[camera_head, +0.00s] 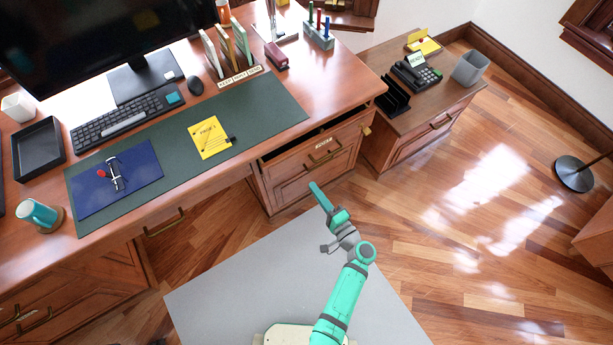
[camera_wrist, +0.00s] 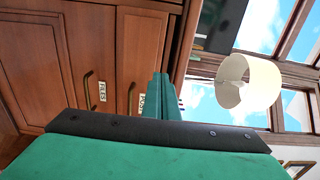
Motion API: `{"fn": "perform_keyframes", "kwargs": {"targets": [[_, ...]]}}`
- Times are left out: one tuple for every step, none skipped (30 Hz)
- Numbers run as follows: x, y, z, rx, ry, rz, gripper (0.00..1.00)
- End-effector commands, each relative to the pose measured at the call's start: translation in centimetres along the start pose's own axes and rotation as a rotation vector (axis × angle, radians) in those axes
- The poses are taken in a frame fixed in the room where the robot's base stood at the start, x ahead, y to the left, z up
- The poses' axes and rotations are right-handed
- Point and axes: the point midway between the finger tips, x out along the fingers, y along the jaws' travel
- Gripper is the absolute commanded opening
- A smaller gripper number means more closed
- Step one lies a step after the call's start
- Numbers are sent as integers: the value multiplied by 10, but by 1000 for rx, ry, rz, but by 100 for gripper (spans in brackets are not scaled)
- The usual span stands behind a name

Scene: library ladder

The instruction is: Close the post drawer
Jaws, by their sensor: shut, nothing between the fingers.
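The post drawer (camera_head: 292,168) is in the right pedestal of the wooden desk, with a brass handle (camera_head: 325,158) and a small label on its front. A dark gap shows along its top edge, so it stands somewhat open. In the wrist view the drawer front (camera_wrist: 135,50) appears sideways, with its handle and a label that seems to read POST. My gripper (camera_head: 315,187) is shut and empty, in front of the pedestal and apart from the drawer in the head view. In the wrist view the closed fingers (camera_wrist: 160,92) cover part of the area beside the drawer's label.
The desk top (camera_head: 340,85) overhangs the drawer. A side cabinet (camera_head: 420,130) with a phone (camera_head: 415,72) stands to the right. Another front labelled FILES (camera_wrist: 65,50) adjoins the drawer in the wrist view.

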Motion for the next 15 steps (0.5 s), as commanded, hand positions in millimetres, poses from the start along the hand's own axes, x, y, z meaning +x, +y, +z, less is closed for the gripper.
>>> {"fn": "perform_keyframes", "kwargs": {"targets": [[7,0,0,-1,-2,-1,0],[11,0,0,-1,-2,0,0],[18,0,1,-1,-3,0,0],[23,0,1,-1,-3,0,0],[28,0,1,-2,-3,0,0],[36,-1,1,-2,-3,0,0],[42,0,1,-2,-3,1,0],[47,0,1,-2,-3,1,0],[55,0,1,-2,-3,0,0],[61,0,1,-2,-2,0,0],[66,0,1,-2,-3,1,0],[74,0,1,-2,-2,1,0],[79,0,1,-2,-2,1,0],[85,0,1,-2,-2,0,0],[92,0,1,-1,-3,1,0]]}}
